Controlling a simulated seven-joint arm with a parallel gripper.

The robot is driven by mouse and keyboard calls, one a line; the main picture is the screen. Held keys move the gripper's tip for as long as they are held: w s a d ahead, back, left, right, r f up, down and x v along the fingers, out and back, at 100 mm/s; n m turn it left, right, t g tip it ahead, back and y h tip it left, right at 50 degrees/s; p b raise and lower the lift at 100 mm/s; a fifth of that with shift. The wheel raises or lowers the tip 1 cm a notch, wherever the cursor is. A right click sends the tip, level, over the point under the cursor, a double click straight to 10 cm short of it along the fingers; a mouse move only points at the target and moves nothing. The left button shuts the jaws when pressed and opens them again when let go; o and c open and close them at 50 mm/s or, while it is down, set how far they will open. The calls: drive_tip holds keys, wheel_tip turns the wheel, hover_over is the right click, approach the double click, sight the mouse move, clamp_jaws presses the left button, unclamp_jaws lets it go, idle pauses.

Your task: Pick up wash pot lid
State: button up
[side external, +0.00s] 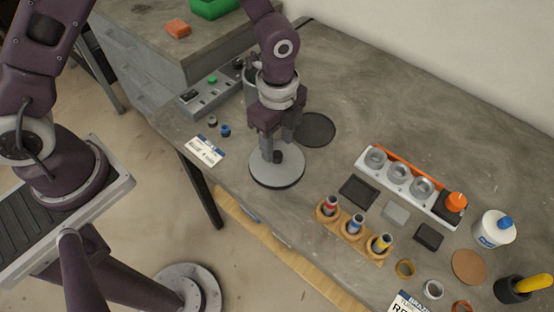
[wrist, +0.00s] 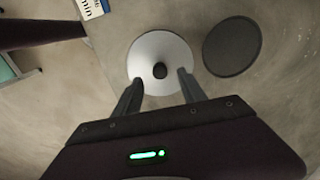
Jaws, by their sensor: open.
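The wash pot lid looks to be the light grey disc (side external: 277,172) with a dark knob in its middle, near the table's front edge. It also shows in the wrist view (wrist: 160,50), with its black knob (wrist: 160,71) near the line between the fingers. My gripper (side external: 277,147) is over the disc, pointing down, with its fingers apart on either side of the knob. In the wrist view my gripper (wrist: 157,82) is open and nothing is held. Whether the fingertips touch the disc or knob I cannot tell.
A dark round mat (side external: 315,130) lies just behind the disc. A grey switch box (side external: 212,90) and a printed card (side external: 204,151) are to the left. A wooden holder with colored tubes (side external: 352,228) and a white rack (side external: 405,185) stand to the right.

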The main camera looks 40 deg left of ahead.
sight(277, 154)
wheel_tip(277, 154, down, 3)
drive_tip(key=shift+a+f, duration=0.1)
clamp_jaws()
wheel_tip(277, 154, up, 12)
drive_tip(key=shift+f, duration=0.15)
idle(0.5)
